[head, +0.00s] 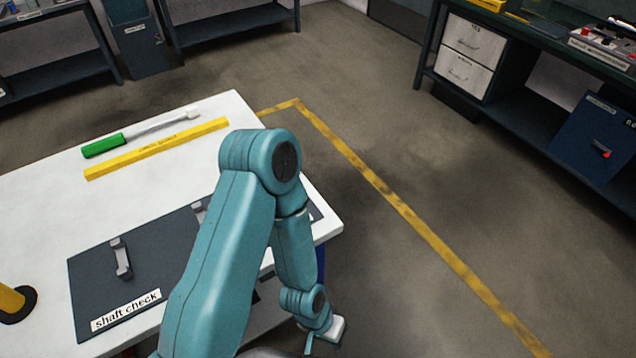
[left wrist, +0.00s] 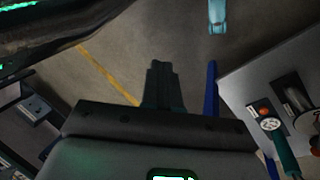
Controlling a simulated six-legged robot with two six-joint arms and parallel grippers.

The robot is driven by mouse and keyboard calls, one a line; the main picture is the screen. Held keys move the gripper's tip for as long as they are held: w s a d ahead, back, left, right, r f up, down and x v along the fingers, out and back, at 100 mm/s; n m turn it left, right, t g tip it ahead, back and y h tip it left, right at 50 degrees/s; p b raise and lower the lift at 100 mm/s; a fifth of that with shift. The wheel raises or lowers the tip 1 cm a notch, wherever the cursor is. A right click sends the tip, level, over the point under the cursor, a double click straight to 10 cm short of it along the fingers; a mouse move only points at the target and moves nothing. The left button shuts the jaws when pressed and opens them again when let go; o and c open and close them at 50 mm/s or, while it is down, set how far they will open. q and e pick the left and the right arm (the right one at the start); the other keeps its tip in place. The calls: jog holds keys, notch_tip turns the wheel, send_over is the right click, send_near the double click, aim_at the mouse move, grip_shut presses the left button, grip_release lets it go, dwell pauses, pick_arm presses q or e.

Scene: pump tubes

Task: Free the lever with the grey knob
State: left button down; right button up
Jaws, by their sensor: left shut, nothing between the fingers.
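I cannot make out a lever with a grey knob for certain in either view. In the left wrist view a pale table surface (left wrist: 250,82) at the right bears small dark plates. One plate has an orange knob (left wrist: 263,111), and another has a grey piece (left wrist: 294,96) too small to identify. A pale round part (left wrist: 271,125) and a teal bar (left wrist: 285,155) are beside them. My left gripper (left wrist: 158,66) is shut and empty over the floor, apart from the table. In the head view, my teal arm hides part of the table.
Benches stand beyond.

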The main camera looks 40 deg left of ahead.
pick_arm(q)
jog(key=w+a+r+m+g+y+p, duration=0.1)
jog(key=w+r+m, duration=0.3)
jog(key=w+m, duration=0.45)
jog(key=w+a+r+m+y, duration=0.1)
jog(key=w+r+m, duration=0.5)
jog(key=m, duration=0.4)
jog(key=w+a+r+m+y, duration=0.3)
jog(key=r+m, duration=0.4)
jog(key=r, duration=0.4)
jog(key=w+a+r+m+g+y+p, duration=0.1)
jog(key=w+a+r+m+y, duration=0.2)
jog(key=w+a+r+m, duration=0.2)
notch_tip(320, 180, up, 6)
jog(key=a+m, duration=0.1)
jog(key=m, duration=0.2)
jog(key=shift+w+a, duration=0.25)
jog(key=shift+w, duration=0.05)
